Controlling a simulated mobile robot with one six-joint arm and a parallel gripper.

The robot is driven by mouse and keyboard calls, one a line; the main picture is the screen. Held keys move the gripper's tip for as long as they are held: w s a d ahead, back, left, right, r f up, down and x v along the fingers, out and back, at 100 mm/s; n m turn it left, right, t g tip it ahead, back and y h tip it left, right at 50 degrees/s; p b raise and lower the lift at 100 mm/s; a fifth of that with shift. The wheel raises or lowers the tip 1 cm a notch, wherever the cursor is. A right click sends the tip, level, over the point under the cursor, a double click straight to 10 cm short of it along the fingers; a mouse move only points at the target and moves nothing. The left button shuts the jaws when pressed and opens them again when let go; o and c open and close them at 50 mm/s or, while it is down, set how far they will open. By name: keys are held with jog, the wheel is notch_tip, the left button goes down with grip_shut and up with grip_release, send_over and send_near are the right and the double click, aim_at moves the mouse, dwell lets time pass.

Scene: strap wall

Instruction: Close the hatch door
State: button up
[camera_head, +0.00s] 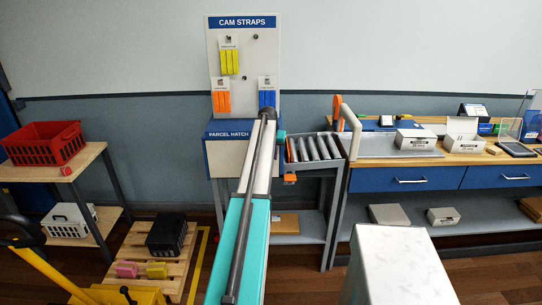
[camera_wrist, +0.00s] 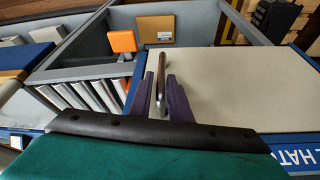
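The parcel hatch (camera_head: 228,130) stands below the strap board, with a blue sign strip and a pale beige door (camera_head: 226,160). My arm covers its right part in the head view. In the wrist view the beige door (camera_wrist: 240,85) fills the right side, within a blue frame. A slim upright handle (camera_wrist: 163,62) shows near the door's left edge. My gripper (camera_wrist: 161,80) has its two dark purple fingers on either side of this handle. I cannot tell if they press on it, nor how far the door stands open. In the head view the fingers are hidden.
A roller conveyor (camera_head: 313,148) stands just right of the hatch, with an orange block (camera_wrist: 122,41) beside it in the wrist view. A workbench (camera_head: 440,158) continues right. A pallet (camera_head: 130,255) and a shelf with a red crate (camera_head: 42,145) are left.

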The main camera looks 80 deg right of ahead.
jog(key=shift+r, duration=0.1)
jog(key=b+v, duration=0.3)
jog(key=v, duration=1)
jog(key=shift+r+b, duration=0.25)
jog(key=shift+b, duration=0.05)
